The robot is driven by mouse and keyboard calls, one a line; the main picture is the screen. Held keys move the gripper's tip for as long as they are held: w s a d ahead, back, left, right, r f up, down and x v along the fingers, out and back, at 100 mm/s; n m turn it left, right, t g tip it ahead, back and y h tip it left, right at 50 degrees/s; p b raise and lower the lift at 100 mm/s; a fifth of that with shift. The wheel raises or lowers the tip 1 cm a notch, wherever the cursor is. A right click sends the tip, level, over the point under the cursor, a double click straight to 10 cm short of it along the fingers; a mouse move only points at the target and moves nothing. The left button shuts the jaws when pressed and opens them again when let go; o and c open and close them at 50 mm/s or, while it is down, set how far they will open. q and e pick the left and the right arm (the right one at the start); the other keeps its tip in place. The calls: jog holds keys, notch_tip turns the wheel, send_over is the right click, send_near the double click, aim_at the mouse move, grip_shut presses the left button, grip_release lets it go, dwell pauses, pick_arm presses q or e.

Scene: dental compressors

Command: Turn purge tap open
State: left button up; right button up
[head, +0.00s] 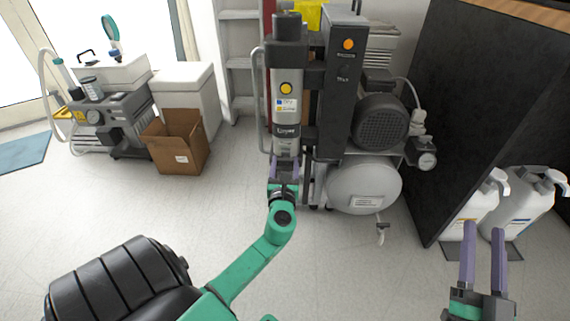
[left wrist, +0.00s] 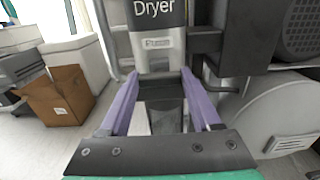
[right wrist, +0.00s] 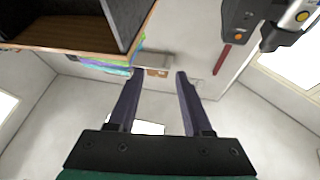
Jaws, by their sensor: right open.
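The silver dryer column (head: 287,125), labelled "Dryer", stands upright at the left side of the compressor. It also shows in the left wrist view (left wrist: 158,42). My left gripper (head: 284,166) is at the column's lower end, its fingers apart, with a grey and dark part visible between and beyond them. I cannot tell whether they touch it. A small tap-like fitting (head: 381,232) hangs below the white tank (head: 364,186), right of my left gripper; I cannot tell whether it is the purge tap. My right gripper (head: 484,240) is open and empty at the lower right, pointing away.
A dark cabinet panel (head: 480,100) and white jugs (head: 520,210) stand at the right. A cardboard box (head: 178,142) and a grey machine (head: 108,112) are at the left. A black padded seat (head: 115,285) is at the lower left. The middle floor is clear.

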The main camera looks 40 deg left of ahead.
pick_arm(q)
jog(key=c, duration=0.5)
